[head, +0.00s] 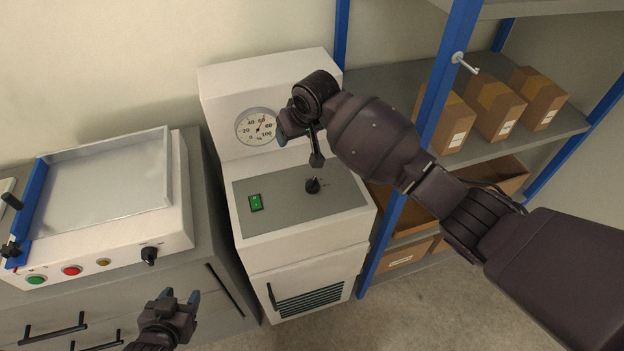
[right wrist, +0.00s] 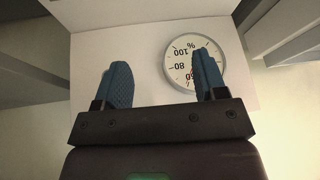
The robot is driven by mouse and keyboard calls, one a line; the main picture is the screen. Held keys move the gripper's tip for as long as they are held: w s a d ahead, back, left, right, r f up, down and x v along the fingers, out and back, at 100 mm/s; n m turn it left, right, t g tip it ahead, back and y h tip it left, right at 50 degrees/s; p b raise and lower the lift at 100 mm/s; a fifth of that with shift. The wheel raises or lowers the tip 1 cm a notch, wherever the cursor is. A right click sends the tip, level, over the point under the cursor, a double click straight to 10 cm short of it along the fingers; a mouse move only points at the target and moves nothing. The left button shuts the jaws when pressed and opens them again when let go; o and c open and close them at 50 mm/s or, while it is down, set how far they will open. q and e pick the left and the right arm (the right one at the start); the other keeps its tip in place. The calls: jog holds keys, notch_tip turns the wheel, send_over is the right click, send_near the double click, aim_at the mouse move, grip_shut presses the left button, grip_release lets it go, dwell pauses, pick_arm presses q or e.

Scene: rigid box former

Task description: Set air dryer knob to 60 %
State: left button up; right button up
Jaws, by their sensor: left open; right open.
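The air dryer (head: 226,99) is a white cabinet with a sloped grey panel. Its black knob (head: 312,185) sits on that panel, right of a green switch (head: 256,202). A round percent gauge (head: 256,127) is on the upright face; its exact needle reading is too small to tell. My right gripper (head: 298,142) is open in front of the upright face, right of the gauge and above the knob. In the right wrist view its blue fingers (right wrist: 163,78) are apart with nothing between them, one covering part of the gauge (right wrist: 216,62). My left gripper (head: 181,298) is open and empty, low at the left.
A bench machine (head: 170,222) with a clear lid, coloured buttons and its own black knob (head: 149,255) stands on a grey cabinet at left. A blue-framed shelf (head: 437,90) with cardboard boxes (head: 494,108) stands at right, behind my right arm. Floor shows at the bottom.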

aim_at(312, 181)
jog(key=s+d+f+g+h, duration=0.1)
jog(key=f, duration=0.3)
jog(key=s+d+f+m+g+h+b, duration=0.1)
jog(key=f, duration=0.4)
jog(key=s+d+f+m+g+h+b, duration=0.1)
jog(key=f+g, duration=0.1)
jog(key=f, duration=0.2)
jog(key=shift+s+d+f, duration=0.15)
jog(key=shift+s+d, duration=0.15)
jog(key=shift+d, duration=0.05)
jog(key=c, duration=0.9)
jog(key=shift+n, duration=0.3)
jog(key=n+p, duration=0.1)
jog(key=n, duration=0.2)
jog(key=n+p, duration=0.1)
jog(key=n, duration=0.4)
jog(key=shift+n, duration=0.3)
